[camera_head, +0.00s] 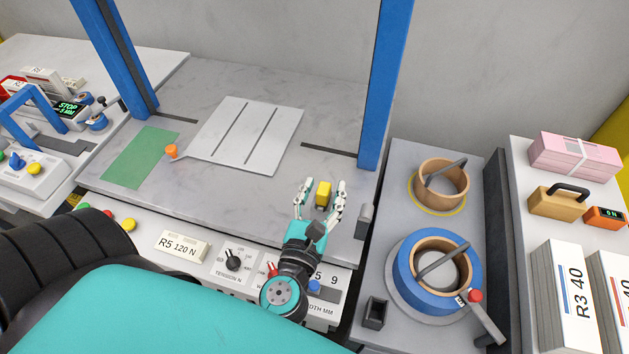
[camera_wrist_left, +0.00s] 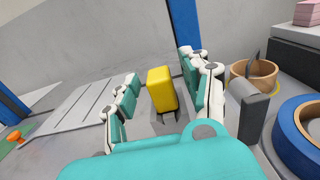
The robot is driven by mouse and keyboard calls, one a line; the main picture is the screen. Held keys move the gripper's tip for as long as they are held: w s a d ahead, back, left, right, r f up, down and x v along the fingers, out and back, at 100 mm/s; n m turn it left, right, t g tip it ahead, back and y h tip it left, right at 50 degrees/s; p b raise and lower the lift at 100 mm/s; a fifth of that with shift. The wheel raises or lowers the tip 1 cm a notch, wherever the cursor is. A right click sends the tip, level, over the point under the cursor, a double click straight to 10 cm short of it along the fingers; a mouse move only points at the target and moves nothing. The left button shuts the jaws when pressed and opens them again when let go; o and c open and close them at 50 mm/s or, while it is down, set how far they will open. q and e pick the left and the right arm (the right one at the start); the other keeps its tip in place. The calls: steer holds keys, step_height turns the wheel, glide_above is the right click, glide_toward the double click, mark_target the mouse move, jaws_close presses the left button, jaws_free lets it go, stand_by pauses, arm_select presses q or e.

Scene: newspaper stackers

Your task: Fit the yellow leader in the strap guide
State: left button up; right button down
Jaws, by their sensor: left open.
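The yellow leader (camera_head: 323,194) is a small yellow block near the front right of the grey table. It also shows in the left wrist view (camera_wrist_left: 161,88), standing upright on a small grey piece. My left gripper (camera_head: 320,193) is open, with one finger on each side of the leader. Gaps show between the fingers and the leader in the left wrist view. The leader's lower end is partly hidden by my gripper's palm. I cannot tell for certain which part is the strap guide; a small grey block (camera_head: 365,221) stands at the table's right edge. My right gripper is not in view.
Blue posts (camera_head: 384,85) rise at both sides of the table. A grey slotted plate (camera_head: 247,135), an orange knob (camera_head: 172,151) and a green mat (camera_head: 140,157) lie left. Blue (camera_head: 401,274) and tan (camera_head: 441,187) strap rolls stand right. Control knobs line the front panel.

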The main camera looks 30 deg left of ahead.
arm_select(q)
steer(key=v, duration=1.1)
step_height(320, 180, up, 7)
steer(key=p, duration=0.6)
steer(key=shift+s, duration=0.1)
steer(key=shift+f, duration=0.1)
